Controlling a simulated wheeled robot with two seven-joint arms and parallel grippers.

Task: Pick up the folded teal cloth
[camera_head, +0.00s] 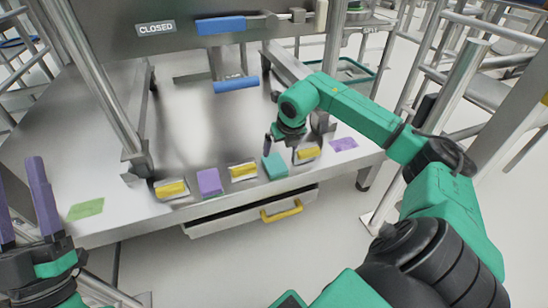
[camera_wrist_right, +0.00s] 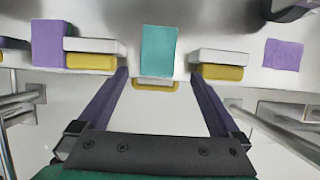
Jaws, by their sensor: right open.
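The folded teal cloth (camera_head: 275,166) lies near the front edge of the metal table, between yellow-and-white sponges. In the right wrist view the teal cloth (camera_wrist_right: 159,48) is centred between the two dark purple fingers of my right gripper (camera_wrist_right: 158,74), just past their tips. The fingers are wide apart with nothing between them. In the head view my right gripper (camera_head: 284,142) points down above and behind the cloth; its fingertips are partly unclear there. My left gripper (camera_head: 22,190) is at the left edge, fingers pointing up, apart and empty.
A purple block (camera_head: 209,182) and sponges (camera_head: 243,171) stand close on the left, another sponge (camera_head: 307,153) on the right. Flat purple (camera_head: 343,144) and green (camera_head: 86,209) cloths lie further out. A drawer with a yellow handle (camera_head: 282,211) is below. A metal post (camera_head: 110,100) rises at left.

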